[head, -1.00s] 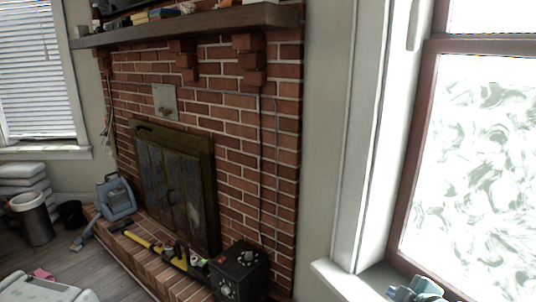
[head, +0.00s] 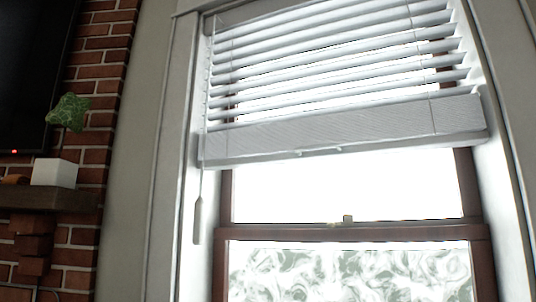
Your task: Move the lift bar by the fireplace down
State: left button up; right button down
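A white window blind (head: 330,60) hangs in the upper part of the window to the right of the brick fireplace wall. It is partly raised, with tilted, spread slats above. Its thick pale bottom bar (head: 345,132) lies across the upper window, slightly tilted in the picture, with bare glass below it. A thin cord with a slim grey handle (head: 197,221) hangs at the blind's left side. Neither of my grippers is in view, so nothing is seen touching the bar or the handle.
The mantel shelf (head: 50,199) at left holds a white pot (head: 54,173) with a green plant (head: 68,112). A dark screen (head: 30,70) is above it. The brown window frame (head: 350,233) has a small latch (head: 347,219). The space before the window looks clear.

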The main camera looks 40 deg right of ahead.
aim_at(329, 151)
jog(key=k+z, duration=0.1)
jog(key=z, duration=0.35)
jog(key=k+l+z, duration=0.1)
jog(key=z, duration=0.3)
jog(key=l+z, duration=0.2)
jog(key=z, duration=0.25)
jog(key=k, duration=0.05)
